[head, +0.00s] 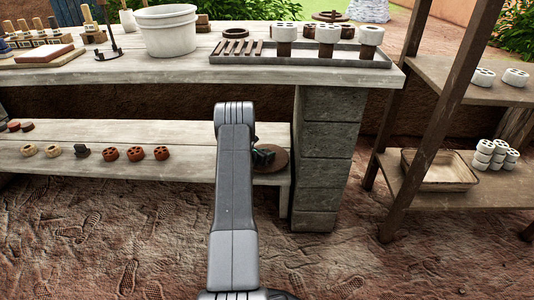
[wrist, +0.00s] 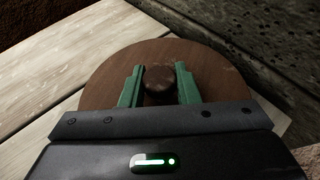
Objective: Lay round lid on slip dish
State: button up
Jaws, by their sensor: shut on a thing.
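The round lid (wrist: 215,62) is a flat brown disc with a dark knob (wrist: 159,80) at its middle. My gripper (wrist: 160,88) has its green fingers on either side of the knob and is shut on it. In the head view the lid (head: 277,163) is at the right end of the bench's lower shelf, and my gripper (head: 263,156) is partly hidden behind my arm. I cannot tell whether the lid touches the shelf. A shallow cream rectangular dish (head: 437,183) on the right rack's lower shelf may be the slip dish; its name is not certain.
A stone pillar (head: 325,160) stands right of the lid. The bench top (head: 190,73) is above it, with a white bucket (head: 166,35) and a long tray (head: 300,60). A wooden post (head: 440,115) fronts the rack.

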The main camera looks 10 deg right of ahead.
jog(key=o, duration=1)
jog(key=shift+c, duration=0.2)
jog(key=s+a+r+p, duration=0.6)
jog(key=s+a+r, duration=0.1)
jog(key=a+r, duration=0.3)
jog(key=shift+s+r+p, duration=0.15)
jog(key=shift+s+p, duration=0.15)
jog(key=shift+a, duration=0.1)
